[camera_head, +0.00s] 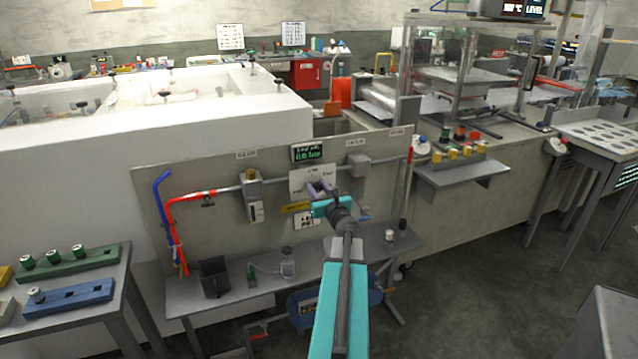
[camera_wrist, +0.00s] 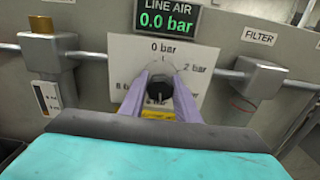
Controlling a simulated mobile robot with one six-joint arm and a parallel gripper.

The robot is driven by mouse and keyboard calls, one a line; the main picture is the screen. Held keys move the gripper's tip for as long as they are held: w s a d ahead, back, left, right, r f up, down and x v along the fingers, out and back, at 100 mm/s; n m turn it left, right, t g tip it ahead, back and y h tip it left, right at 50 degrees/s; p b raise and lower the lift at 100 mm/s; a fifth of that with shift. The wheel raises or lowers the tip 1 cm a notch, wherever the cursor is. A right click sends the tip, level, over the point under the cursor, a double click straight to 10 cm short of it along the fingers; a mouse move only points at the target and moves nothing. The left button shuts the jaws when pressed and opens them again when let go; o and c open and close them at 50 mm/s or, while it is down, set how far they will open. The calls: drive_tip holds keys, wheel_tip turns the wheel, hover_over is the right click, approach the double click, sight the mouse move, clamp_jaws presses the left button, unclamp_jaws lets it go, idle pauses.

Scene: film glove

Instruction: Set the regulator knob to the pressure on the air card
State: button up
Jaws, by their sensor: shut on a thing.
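The regulator knob (camera_wrist: 159,88) is black and round, in the middle of a white dial plate (camera_wrist: 125,50) on the grey panel. The plate reads 0 bar at the top and 2 bar at the upper right; lower marks are partly hidden. My gripper (camera_wrist: 160,80) is shut on the knob, with one purple finger on each side. In the head view my gripper (camera_head: 320,188) reaches the dial and hides the knob. The display above (camera_wrist: 167,17) reads LINE AIR 0.0 bar. An air card cannot be told apart for sure in either view.
A filter block (camera_wrist: 262,80) sits on the pipe to the right, and a brass-topped unit (camera_wrist: 45,50) to the left.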

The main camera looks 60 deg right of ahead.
drive_tip(key=shift+s+d+r+m+p, duration=0.1)
drive_tip(key=shift+r+m+p, duration=0.15)
drive_tip(key=shift+m+p, duration=0.65)
drive_tip(key=shift+m+b, duration=0.3)
drive_tip(key=shift+m, duration=0.1)
drive_tip(key=o, duration=1)
drive_tip(key=shift+s+r, duration=0.1)
drive_tip(key=shift+s, duration=0.05)
drive_tip(key=shift+o, duration=0.2)
drive_tip(key=shift+f, duration=0.2)
